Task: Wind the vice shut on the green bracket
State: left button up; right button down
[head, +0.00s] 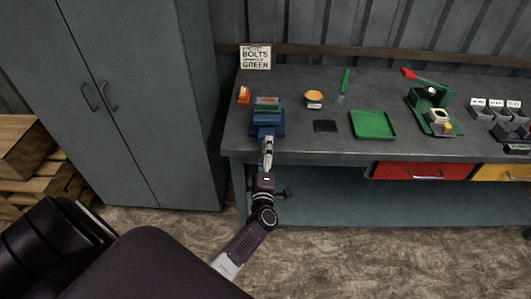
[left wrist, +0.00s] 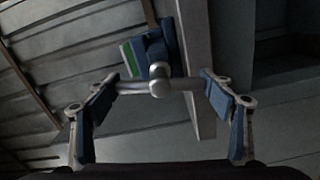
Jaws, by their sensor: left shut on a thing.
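The blue vice (head: 266,127) stands at the front edge of the bench, left of its middle. The green bracket (head: 267,100) sits at the vice's top; how tightly the jaws meet it is too small to tell. In the left wrist view, a green face (left wrist: 129,60) shows beside the blue vice body (left wrist: 154,50). The vice's grey crossbar handle with its round hub (left wrist: 160,82) lies across between my fingers. My left gripper (head: 267,148) is in front of the vice and shut on this handle; its fingertips (left wrist: 160,88) are at the two bar ends. My right gripper is out of view.
A sign (head: 255,57) and an orange item (head: 244,95) are near the vice. A tall cabinet (head: 150,100) stands left of the bench.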

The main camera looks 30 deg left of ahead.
pick_arm(q)
jog(key=shift+f, duration=0.1)
jog(key=o, duration=1.2)
jog(key=shift+d, duration=0.1)
jog(key=v, duration=1.2)
